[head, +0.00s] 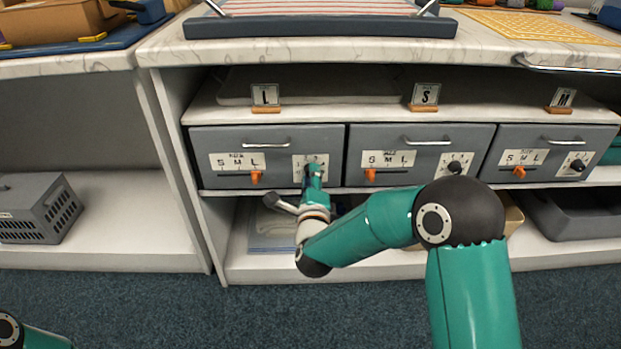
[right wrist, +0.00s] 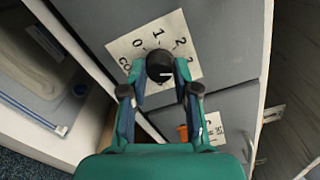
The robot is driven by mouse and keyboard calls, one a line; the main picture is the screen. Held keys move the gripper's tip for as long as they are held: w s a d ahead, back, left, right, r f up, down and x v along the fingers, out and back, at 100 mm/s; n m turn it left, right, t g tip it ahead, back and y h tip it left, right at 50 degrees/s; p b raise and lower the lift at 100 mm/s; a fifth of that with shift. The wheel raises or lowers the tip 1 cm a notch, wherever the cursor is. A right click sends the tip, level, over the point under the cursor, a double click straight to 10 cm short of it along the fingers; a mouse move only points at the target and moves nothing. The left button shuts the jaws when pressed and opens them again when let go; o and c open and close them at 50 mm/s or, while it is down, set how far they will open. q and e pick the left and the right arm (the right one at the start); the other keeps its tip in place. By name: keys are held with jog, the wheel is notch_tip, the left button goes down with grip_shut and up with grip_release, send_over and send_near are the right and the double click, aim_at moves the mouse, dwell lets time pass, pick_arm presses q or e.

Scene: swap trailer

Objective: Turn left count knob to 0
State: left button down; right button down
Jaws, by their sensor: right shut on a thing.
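The left count knob (right wrist: 160,64) is a round black knob on a white dial label (right wrist: 180,42) with the numbers 0, 1, 2 and more. It is on the front of the left grey drawer (head: 220,140). A short white mark shows on the knob's face; I cannot tell surely which number it marks. My right gripper (right wrist: 160,73) is shut on the knob, one finger on each side. In the head view my right gripper (head: 313,172) covers the knob and part of its label (head: 300,160). My left gripper is out of view.
An orange slider (head: 256,177) is on the same drawer, left of the dial. The middle (head: 365,160) and right (head: 500,160) drawers carry similar sliders and knobs. A shelf (head: 240,262) with bagged items lies below.

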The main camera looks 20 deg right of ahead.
jog(key=shift+a+f, duration=0.1)
jog(key=n+p, duration=0.2)
jog(key=n, duration=2.4)
jog(key=shift+f+n+p, duration=0.15)
jog(key=shift+n+p, duration=0.15)
jog(key=shift+n, duration=0.1)
dwell(0.3)
jog(key=c, duration=1)
grip_release()
jog(key=shift+c, duration=0.2)
jog(key=shift+o, duration=0.9)
